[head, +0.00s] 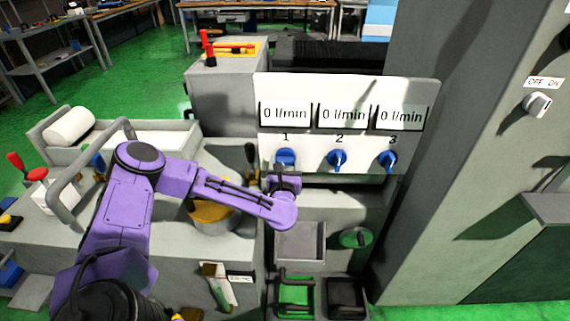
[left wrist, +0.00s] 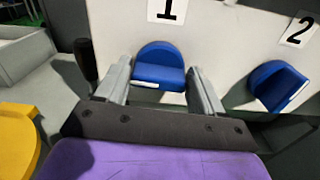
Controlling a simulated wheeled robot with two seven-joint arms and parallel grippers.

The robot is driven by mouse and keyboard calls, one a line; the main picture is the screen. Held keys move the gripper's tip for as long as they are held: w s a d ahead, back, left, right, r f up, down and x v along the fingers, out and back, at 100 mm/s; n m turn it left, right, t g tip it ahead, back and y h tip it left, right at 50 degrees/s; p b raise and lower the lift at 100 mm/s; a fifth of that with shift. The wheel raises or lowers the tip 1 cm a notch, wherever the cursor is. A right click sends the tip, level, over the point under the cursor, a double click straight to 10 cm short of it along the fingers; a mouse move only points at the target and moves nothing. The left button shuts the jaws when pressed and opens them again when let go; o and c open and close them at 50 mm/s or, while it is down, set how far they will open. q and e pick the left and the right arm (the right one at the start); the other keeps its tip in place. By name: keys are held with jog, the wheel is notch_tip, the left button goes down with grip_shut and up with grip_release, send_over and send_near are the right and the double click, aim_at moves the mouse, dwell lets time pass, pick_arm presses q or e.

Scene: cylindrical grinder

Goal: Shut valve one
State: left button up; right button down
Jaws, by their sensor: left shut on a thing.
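Valve one is a blue knob (head: 285,156) under the number 1 on the white panel (head: 312,184). In the left wrist view the same knob (left wrist: 159,66) sits between the two grey fingers. My left gripper (head: 286,170) comes from below in the head view and is shut on the knob, one finger on each side. The knob's white-edged face is toward me. The display above valve one (head: 285,114) reads 0 l/min. My right gripper is in no view.
A dark handle (left wrist: 86,60) stands close left of my left gripper. A grey cabinet (head: 480,150) rises at right.

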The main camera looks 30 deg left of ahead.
pick_arm(q)
jog(key=shift+m, duration=0.3)
jog(key=m, duration=0.3)
jog(key=shift+d+b, duration=0.1)
jog(key=shift+b, duration=0.25)
jog(key=m, duration=0.4)
jog(key=shift+w+d+m, duration=0.1)
jog(key=shift+m, duration=0.2)
jog(key=m, duration=0.4)
jog(key=shift+f, duration=0.15)
jog(key=shift+f+m, duration=0.1)
jog(key=shift+m, duration=2.4)
jog(key=o, duration=1)
